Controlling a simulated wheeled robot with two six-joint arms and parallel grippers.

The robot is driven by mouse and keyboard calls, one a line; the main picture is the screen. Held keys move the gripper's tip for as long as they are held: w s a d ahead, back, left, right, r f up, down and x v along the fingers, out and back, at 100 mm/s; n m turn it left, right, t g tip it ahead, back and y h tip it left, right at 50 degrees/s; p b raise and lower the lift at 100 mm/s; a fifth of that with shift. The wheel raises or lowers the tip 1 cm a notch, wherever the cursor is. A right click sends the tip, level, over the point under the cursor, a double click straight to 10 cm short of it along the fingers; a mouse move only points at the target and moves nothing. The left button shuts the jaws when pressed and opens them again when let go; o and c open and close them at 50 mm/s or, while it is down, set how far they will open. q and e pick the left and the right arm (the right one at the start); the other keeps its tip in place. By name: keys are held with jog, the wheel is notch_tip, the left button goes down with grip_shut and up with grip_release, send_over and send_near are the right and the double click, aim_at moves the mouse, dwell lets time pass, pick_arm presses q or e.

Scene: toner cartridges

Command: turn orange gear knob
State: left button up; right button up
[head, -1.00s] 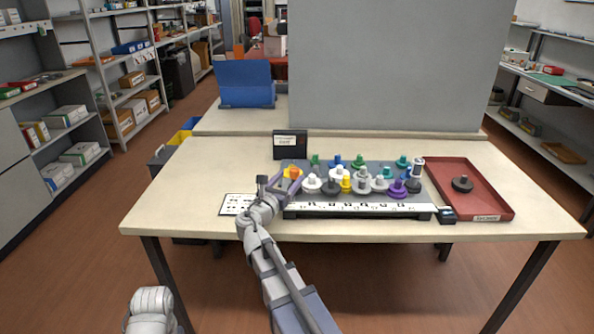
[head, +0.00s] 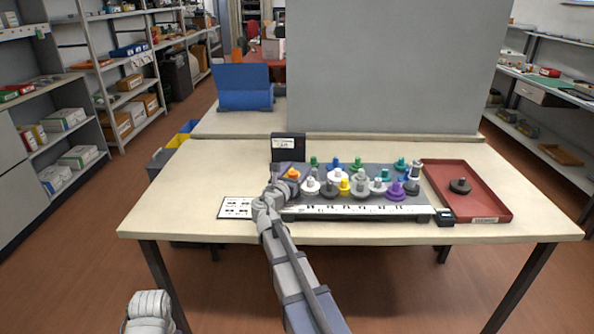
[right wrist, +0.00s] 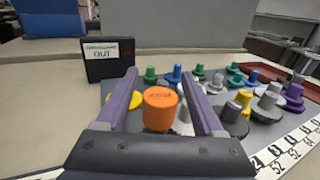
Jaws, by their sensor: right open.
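The orange gear knob (head: 293,173) stands at the left end of the dark grey board (head: 325,204). In the right wrist view the orange knob (right wrist: 160,108) is upright, with dark lettering on its face. My right gripper (head: 285,176) is open, with a purple-grey finger on each side of the knob. In the right wrist view, gaps show between the knob and both fingers of the right gripper (right wrist: 159,80). The knob's base is hidden behind the gripper body. My left gripper is out of view; only part of my left arm shows at bottom left.
Several coloured gears crowd the board to the right, including white (head: 311,186), yellow (head: 344,186) and purple (head: 396,191) ones. A black labelled box (head: 288,147) stands just behind the knob. A red tray (head: 492,205) holds a dark gear (head: 460,186). A printed card (head: 236,208) lies left.

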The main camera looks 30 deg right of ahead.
grip_shut()
dwell(0.4)
jog(key=shift+s+n+t+y, duration=0.1)
jog(key=shift+n+t+y, duration=0.3)
jog(key=shift+t, duration=0.1)
jog(key=shift+a+n+t+y, duration=0.15)
jog(key=shift+n+t+y, duration=0.45)
jog(key=shift+t, duration=0.1)
jog(key=n+t+y, duration=0.2)
jog(key=y, duration=0.1)
jog(key=shift+w+a+n, duration=0.2)
jog(key=shift+w+n, duration=0.1)
jog(key=shift+w, duration=0.05)
jog(key=shift+w+a+n+t+y, duration=0.15)
jog(key=shift+n+t+y, duration=0.3)
jog(key=shift+n+y, duration=0.5)
jog(key=shift+w+a+n+t+y, duration=0.1)
jog(key=shift+a+n+t+y, duration=0.3)
jog(key=shift+y, duration=0.9)
jog(key=shift+w+a+n+t+y, duration=0.1)
jog(key=shift+n+t+y, duration=0.45)
jog(key=shift+n+y, duration=0.45)
jog(key=shift+y, duration=0.25)
